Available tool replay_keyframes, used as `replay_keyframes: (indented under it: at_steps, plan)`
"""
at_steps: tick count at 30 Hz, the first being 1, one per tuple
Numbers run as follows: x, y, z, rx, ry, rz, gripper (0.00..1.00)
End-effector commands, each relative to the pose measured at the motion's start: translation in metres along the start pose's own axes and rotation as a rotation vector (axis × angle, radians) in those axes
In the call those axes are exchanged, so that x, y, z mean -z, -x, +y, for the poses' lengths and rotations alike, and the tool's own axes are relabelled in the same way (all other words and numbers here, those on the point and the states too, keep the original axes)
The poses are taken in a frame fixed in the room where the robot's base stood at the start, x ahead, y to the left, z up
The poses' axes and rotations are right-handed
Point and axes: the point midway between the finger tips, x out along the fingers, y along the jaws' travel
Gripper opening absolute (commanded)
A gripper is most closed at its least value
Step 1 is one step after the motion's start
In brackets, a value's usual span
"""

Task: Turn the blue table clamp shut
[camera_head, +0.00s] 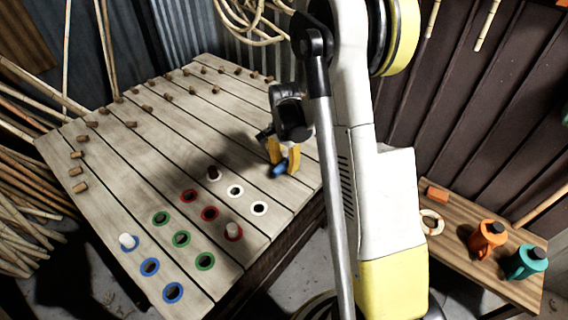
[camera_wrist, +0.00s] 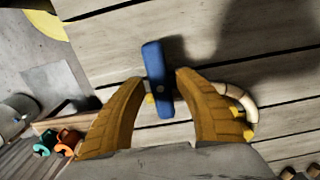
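The blue table clamp (camera_wrist: 157,80) shows as a blue bar with a small pin in its middle, on the plank table. In the wrist view it stands between the two yellow-brown fingers of my gripper (camera_wrist: 160,88). The right finger is very close to the bar, and a gap shows on the left; contact is unclear. A cream curved piece (camera_wrist: 238,98) lies beside the right finger. In the head view the blue clamp (camera_head: 280,169) is at the table's right edge, below my gripper (camera_head: 284,158), partly hidden by the fingers.
The plank table (camera_head: 130,165) carries several wooden pegs along its back and left. Coloured ring holes, some with white pegs, are at its front. A side bench (camera_head: 470,215) at the right holds an orange container (camera_head: 488,238) and a teal container (camera_head: 525,261). Rattan poles lean at the left.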

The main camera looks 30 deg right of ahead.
Motion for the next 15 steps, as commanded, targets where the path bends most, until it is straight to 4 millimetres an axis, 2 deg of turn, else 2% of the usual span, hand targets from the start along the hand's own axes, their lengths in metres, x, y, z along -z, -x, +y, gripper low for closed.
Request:
replay_keyframes:
  at_steps: [10,15]
  plan:
    - [0.0,0.002,0.0,0.0,0.001,0.0,0.45]
    - [0.0,0.024,0.0,0.001,0.001,0.0,0.45]
